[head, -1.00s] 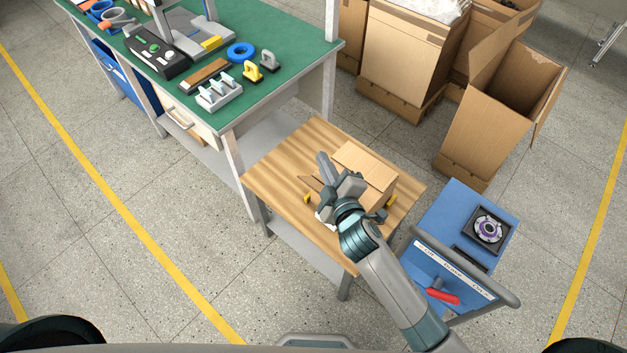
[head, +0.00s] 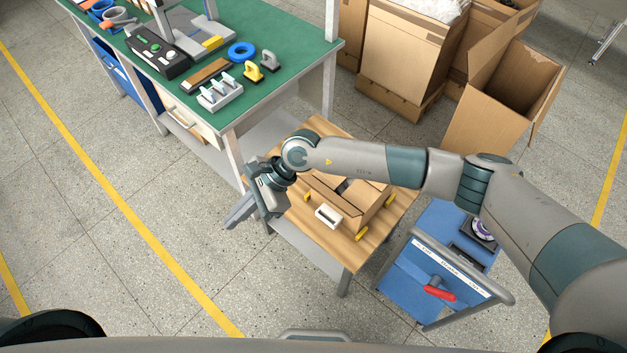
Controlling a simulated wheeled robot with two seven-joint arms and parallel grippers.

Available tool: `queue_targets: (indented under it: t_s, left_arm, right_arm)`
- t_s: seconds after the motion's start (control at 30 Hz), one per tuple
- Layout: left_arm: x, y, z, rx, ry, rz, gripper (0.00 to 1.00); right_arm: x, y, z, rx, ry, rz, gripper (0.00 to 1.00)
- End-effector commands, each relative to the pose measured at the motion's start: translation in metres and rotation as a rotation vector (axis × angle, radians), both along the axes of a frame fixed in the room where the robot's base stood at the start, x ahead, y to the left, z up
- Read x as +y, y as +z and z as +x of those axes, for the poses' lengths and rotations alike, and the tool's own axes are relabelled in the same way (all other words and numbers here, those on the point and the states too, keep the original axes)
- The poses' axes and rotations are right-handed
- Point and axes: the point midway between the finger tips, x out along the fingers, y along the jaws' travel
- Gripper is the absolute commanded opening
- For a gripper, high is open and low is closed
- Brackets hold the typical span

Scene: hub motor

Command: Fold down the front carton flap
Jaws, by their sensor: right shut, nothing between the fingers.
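The small brown carton (head: 352,222) sits on the wooden-topped table (head: 313,233). My right forearm crosses in front of its back part, so much of its top is hidden. Part of a front flap and a dark gap show just below the arm; I cannot tell the flap's exact angle. My right gripper (head: 234,218) is shut and empty. It is off the table's left edge, left of the carton and apart from it, with its fingers pointing down and left. My left gripper is not in view.
A white block (head: 328,216) is at the carton's front, with yellow pieces (head: 361,237) around the carton. A blue cart (head: 400,290) with a red-handled tool (head: 439,292) stands right. The green workbench (head: 290,40) is behind left. Large cartons (head: 405,50) stand behind.

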Motion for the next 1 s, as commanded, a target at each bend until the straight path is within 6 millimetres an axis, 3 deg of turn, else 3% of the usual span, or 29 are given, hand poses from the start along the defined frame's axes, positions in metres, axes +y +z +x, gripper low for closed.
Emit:
queue_targets:
  t_s: [0.1, 0.2, 0.3, 0.4, 0.57, 1.0]
  left_arm:
    - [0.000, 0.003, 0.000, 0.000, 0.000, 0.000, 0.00]
    - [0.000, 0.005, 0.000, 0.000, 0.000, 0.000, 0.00]
    - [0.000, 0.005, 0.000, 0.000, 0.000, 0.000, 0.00]
    - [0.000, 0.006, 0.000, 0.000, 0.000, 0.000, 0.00]
    - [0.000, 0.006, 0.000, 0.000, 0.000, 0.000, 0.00]
    - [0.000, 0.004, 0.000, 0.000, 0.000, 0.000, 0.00]
  right_arm:
    - [-0.058, -0.029, 0.039, -0.208, 0.152, -0.232, 0.00]
    - [-0.103, -0.041, 0.070, -0.329, 0.248, -0.396, 0.00]
    - [-0.137, -0.044, 0.097, -0.412, 0.312, -0.521, 0.00]
    - [-0.160, -0.043, 0.115, -0.463, 0.350, -0.602, 0.00]
    - [-0.173, -0.041, 0.125, -0.490, 0.373, -0.652, 0.00]
    - [-0.173, -0.045, 0.124, -0.488, 0.373, -0.650, 0.00]
